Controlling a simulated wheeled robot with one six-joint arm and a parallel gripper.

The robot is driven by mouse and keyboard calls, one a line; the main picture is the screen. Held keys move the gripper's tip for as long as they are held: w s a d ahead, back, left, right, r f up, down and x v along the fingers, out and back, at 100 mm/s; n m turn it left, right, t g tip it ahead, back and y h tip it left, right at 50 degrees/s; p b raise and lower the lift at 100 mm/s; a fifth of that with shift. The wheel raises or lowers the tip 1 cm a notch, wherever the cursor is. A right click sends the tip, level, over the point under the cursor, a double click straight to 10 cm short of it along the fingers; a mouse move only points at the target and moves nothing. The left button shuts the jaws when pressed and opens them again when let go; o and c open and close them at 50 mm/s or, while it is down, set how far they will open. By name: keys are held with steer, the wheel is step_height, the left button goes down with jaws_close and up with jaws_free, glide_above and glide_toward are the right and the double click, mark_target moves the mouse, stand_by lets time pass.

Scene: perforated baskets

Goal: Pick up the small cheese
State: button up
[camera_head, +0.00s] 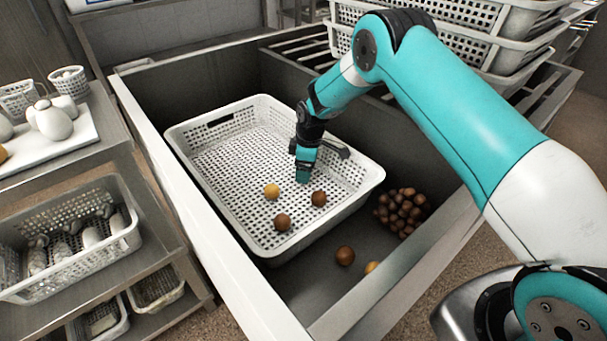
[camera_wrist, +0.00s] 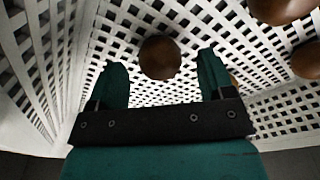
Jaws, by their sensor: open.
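I cannot tell for certain which item is the small cheese; the candidates are small round balls in the white perforated basket (camera_head: 196,150). One ball is yellow (camera_head: 271,190); two are brown, one nearer my gripper (camera_head: 319,198) and one toward the front (camera_head: 282,222). My gripper (camera_head: 303,178) points down inside the basket, close to the balls. In the wrist view its two teal fingers are apart, with a brown ball (camera_wrist: 160,57) showing between or just beyond the tips. Whether they touch it is unclear.
The basket stands in a grey bin with a white edge (camera_head: 200,228). Outside the basket lie a brown ball (camera_head: 345,255), a yellow ball (camera_head: 372,267) and a brown cluster (camera_head: 400,210). Stacked baskets (camera_head: 470,45) stand behind. Basket walls surround my gripper.

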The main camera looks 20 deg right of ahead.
steer(key=shift+a+f, duration=0.15)
steer(key=shift+f, duration=0.8)
steer(key=shift+c, duration=0.4)
steer(key=c, duration=0.9)
steer(key=shift+r, duration=0.1)
